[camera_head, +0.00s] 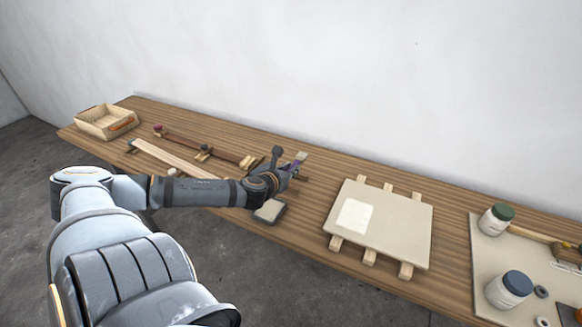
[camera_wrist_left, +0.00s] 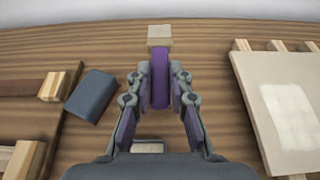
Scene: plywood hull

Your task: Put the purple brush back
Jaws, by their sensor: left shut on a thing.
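The purple brush (camera_wrist_left: 160,85) is in the jaws of my left gripper (camera_wrist_left: 161,97). In the left wrist view its purple handle lies between the two fingers, and its pale, squarish head (camera_wrist_left: 159,34) points toward the wall. In the head view the brush (camera_head: 298,161) shows as a small purple and pale piece at the tip of my left gripper (camera_head: 287,171), above the wooden bench (camera_head: 325,172). Whether the brush touches the bench cannot be told. The fingers hide part of it. My right gripper is not in view.
A dark block (camera_wrist_left: 92,95) lies left of the gripper. A pale board (camera_head: 402,222) on wooden strips stands to the right. Beyond it are a green-lidded jar (camera_head: 496,219) and a blue-lidded jar (camera_head: 509,290). A wooden tray (camera_head: 91,121) is far left.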

